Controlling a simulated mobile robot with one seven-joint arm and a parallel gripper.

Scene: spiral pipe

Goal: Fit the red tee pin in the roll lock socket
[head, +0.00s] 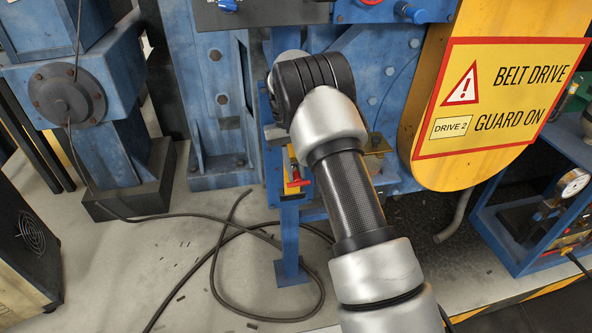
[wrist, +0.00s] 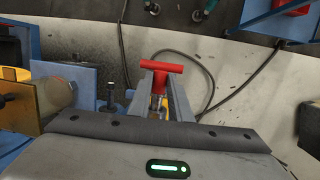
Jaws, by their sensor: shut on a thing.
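The red tee pin (wrist: 175,65) shows in the wrist view with its crossbar at the far end of my gripper (wrist: 165,88). The two fingers are shut on the pin's stem, which is mostly hidden between them. In the head view a small red tee shape (head: 297,182) shows just left of my forearm, beside the blue post; my gripper is hidden there behind my arm. I cannot pick out the roll lock socket with certainty. A pale roller (wrist: 57,95) beside a yellow block (wrist: 22,103) lies left of my gripper in the wrist view.
A blue plate (wrist: 75,78) and a dark bolt (wrist: 109,97) stand close left of my gripper. A brass bracket (head: 376,146) is right of my arm. The yellow belt guard (head: 480,120) stands further right. A black cable (head: 215,250) loops on the floor.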

